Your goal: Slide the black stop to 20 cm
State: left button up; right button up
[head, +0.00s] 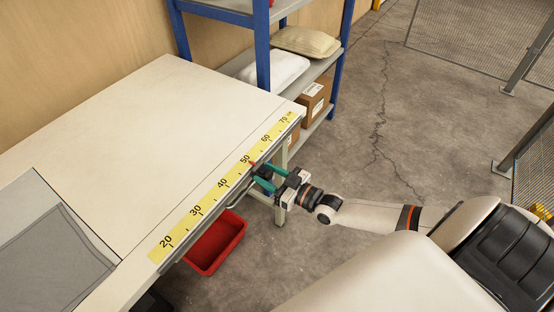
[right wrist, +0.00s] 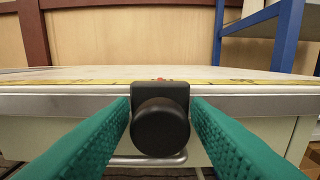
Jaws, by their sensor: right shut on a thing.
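The black stop (head: 262,172) sits on the rail along the table's front edge, with its small red pointer (head: 252,163) close to the 50 mark. The yellow scale (head: 208,201) runs along that edge, with 20 at the near left end and 70 at the far right. My right gripper (head: 264,175) comes from the right and is shut on the stop. In the right wrist view the stop's round black knob (right wrist: 160,127) lies between the green fingers. My left gripper is out of view.
The pale tabletop (head: 130,130) is clear in the middle. A grey cloth-like sheet (head: 50,240) lies at the near left. A red bin (head: 215,243) is below the table edge. A blue-framed shelf (head: 263,45) with pillows and boxes stands behind.

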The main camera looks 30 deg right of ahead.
jog(key=s+a+p, duration=0.1)
jog(key=a, duration=0.2)
jog(key=s+a+p, duration=0.2)
jog(key=a, duration=0.2)
jog(key=s+a+p, duration=0.1)
jog(key=a, duration=0.3)
jog(key=shift+s+a+r, duration=0.25)
jog(key=shift+s, duration=0.15)
jog(key=s+a, duration=0.2)
jog(key=a, duration=0.3)
jog(key=s+a+p, duration=0.1)
jog(key=s+a, duration=0.1)
jog(key=a, duration=0.4)
jog(key=s+a+p, duration=0.1)
jog(key=s+a, duration=0.1)
jog(key=a, duration=0.3)
jog(key=shift+s+a+f, duration=0.2)
jog(key=shift+s+f, duration=0.05)
jog(key=shift+s, duration=0.15)
jog(key=o, duration=1)
jog(key=shift+a, duration=0.1)
jog(key=b+v, duration=0.1)
jog(key=v, duration=1.1)
jog(key=shift+b, duration=0.4)
jog(key=shift+f, duration=0.1)
